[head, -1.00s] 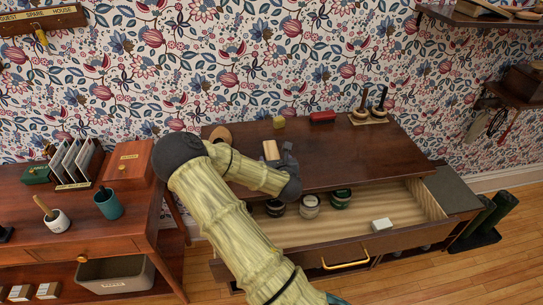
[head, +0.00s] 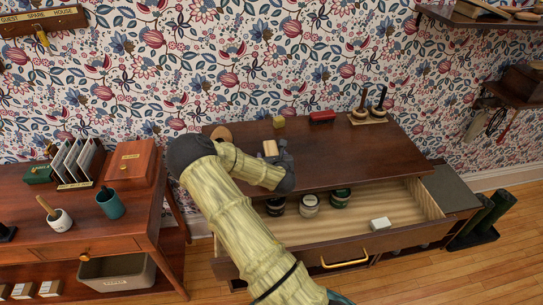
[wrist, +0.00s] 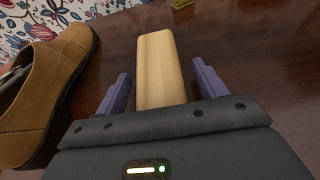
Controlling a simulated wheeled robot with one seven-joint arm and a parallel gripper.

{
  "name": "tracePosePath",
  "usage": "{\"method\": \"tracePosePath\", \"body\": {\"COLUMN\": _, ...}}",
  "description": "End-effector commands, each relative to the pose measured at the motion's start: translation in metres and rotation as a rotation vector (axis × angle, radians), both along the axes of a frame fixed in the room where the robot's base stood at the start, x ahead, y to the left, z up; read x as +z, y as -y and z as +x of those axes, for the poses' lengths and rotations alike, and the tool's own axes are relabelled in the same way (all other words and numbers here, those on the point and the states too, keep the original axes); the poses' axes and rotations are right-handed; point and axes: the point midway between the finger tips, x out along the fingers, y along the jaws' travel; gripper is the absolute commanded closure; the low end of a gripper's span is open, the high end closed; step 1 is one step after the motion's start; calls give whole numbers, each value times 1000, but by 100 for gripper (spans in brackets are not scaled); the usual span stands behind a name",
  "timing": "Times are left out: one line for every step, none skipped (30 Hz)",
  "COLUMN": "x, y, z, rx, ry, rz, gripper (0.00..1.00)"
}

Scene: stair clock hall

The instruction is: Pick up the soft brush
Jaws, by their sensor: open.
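A pale wooden block-shaped piece, which looks like the back of the soft brush (wrist: 160,70), lies on the dark tabletop (head: 350,145). No bristles show. The same pale piece shows in the head view (head: 270,148) just beyond my gripper (head: 277,156). In the wrist view my gripper (wrist: 160,80) is open, with one purple finger on each side of the piece.
A tan leather shoe (wrist: 48,92) lies close left of my gripper. A yellowish tin (head: 279,121), a red item (head: 322,116) and a stand with dark-topped pegs (head: 368,120) are at the back. The open drawer (head: 392,205) in front holds jars and a white block (head: 380,224).

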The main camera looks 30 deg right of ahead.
Motion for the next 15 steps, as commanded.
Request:
{"method": "tracePosePath", "body": {"x": 0, "y": 0, "z": 0, "rx": 0, "ry": 0, "rz": 0, "gripper": 29}}
{"method": "tracePosePath", "body": {"x": 0, "y": 0, "z": 0, "rx": 0, "ry": 0, "rz": 0, "gripper": 31}}
{"method": "tracePosePath", "body": {"x": 0, "y": 0, "z": 0, "rx": 0, "ry": 0, "rz": 0, "gripper": 39}}
{"method": "tracePosePath", "body": {"x": 0, "y": 0, "z": 0, "rx": 0, "ry": 0, "rz": 0, "gripper": 45}}
{"method": "tracePosePath", "body": {"x": 0, "y": 0, "z": 0, "rx": 0, "ry": 0, "rz": 0, "gripper": 51}}
{"method": "tracePosePath", "body": {"x": 0, "y": 0, "z": 0, "rx": 0, "ry": 0, "rz": 0, "gripper": 59}}
{"method": "tracePosePath", "body": {"x": 0, "y": 0, "z": 0, "rx": 0, "ry": 0, "rz": 0, "gripper": 64}}
{"method": "tracePosePath", "body": {"x": 0, "y": 0, "z": 0, "rx": 0, "ry": 0, "rz": 0, "gripper": 70}}
{"method": "tracePosePath", "body": {"x": 0, "y": 0, "z": 0, "rx": 0, "ry": 0, "rz": 0, "gripper": 78}}
{"method": "tracePosePath", "body": {"x": 0, "y": 0, "z": 0, "rx": 0, "ry": 0, "rz": 0, "gripper": 78}}
{"method": "tracePosePath", "body": {"x": 0, "y": 0, "z": 0, "rx": 0, "ry": 1, "rz": 0, "gripper": 78}}
{"method": "tracePosePath", "body": {"x": 0, "y": 0, "z": 0, "rx": 0, "ry": 1, "rz": 0, "gripper": 78}}
{"method": "tracePosePath", "body": {"x": 0, "y": 0, "z": 0, "rx": 0, "ry": 1, "rz": 0, "gripper": 78}}
{"method": "tracePosePath", "body": {"x": 0, "y": 0, "z": 0, "rx": 0, "ry": 1, "rz": 0, "gripper": 78}}
{"method": "tracePosePath", "body": {"x": 0, "y": 0, "z": 0, "rx": 0, "ry": 1, "rz": 0, "gripper": 78}}
